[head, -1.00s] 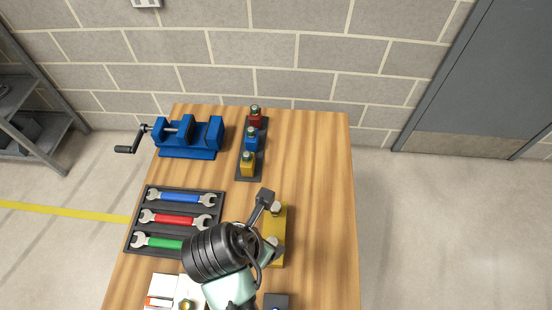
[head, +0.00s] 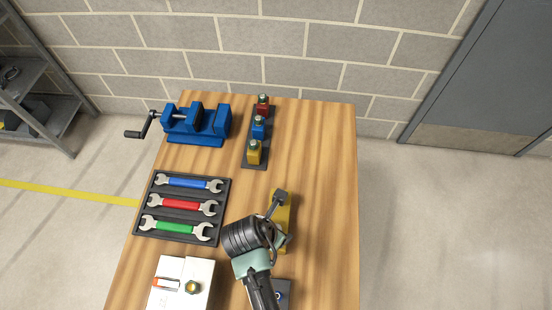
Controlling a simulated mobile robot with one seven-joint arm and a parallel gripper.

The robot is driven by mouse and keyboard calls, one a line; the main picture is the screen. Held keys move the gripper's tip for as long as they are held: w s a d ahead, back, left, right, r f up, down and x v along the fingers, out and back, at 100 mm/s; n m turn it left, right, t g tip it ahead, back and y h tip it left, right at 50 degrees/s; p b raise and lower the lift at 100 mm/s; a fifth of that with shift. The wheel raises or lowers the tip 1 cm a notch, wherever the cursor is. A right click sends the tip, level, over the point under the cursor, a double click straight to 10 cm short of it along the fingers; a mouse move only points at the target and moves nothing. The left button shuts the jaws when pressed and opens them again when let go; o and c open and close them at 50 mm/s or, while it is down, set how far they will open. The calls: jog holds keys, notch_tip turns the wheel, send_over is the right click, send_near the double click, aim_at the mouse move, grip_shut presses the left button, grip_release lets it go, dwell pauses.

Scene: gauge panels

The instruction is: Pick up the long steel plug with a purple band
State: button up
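I cannot make out a long steel plug with a purple band in the head view. A yellow block (head: 288,213) stands on the table at the right of my arm, partly hidden behind my gripper (head: 277,204). Any plugs on it are covered or too small to tell apart. My gripper is over the block's left side, and its fingers are too small and partly hidden to show whether they are open or shut. A dark block (head: 286,287) with a small blue ring sits at the near edge, partly behind my arm.
The wooden table (head: 325,180) is clear on its right side. A black tray (head: 147,205) holds blue, red and green wrenches. A blue vise (head: 195,125) is at the back left. A dark rack (head: 247,165) carries red, blue and yellow pieces. A white box (head: 203,270) stands at the near left.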

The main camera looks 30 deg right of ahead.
jog(key=shift+c, duration=0.3)
grip_shut()
jog(key=shift+r, duration=0.1)
notch_tip(320, 180, up, 10)
jog(key=shift+w+f+b, duration=0.1)
jog(key=shift+b, duration=0.35)
notch_tip(320, 180, up, 7)
jog(key=p, duration=0.9)
jog(key=shift+a, duration=0.1)
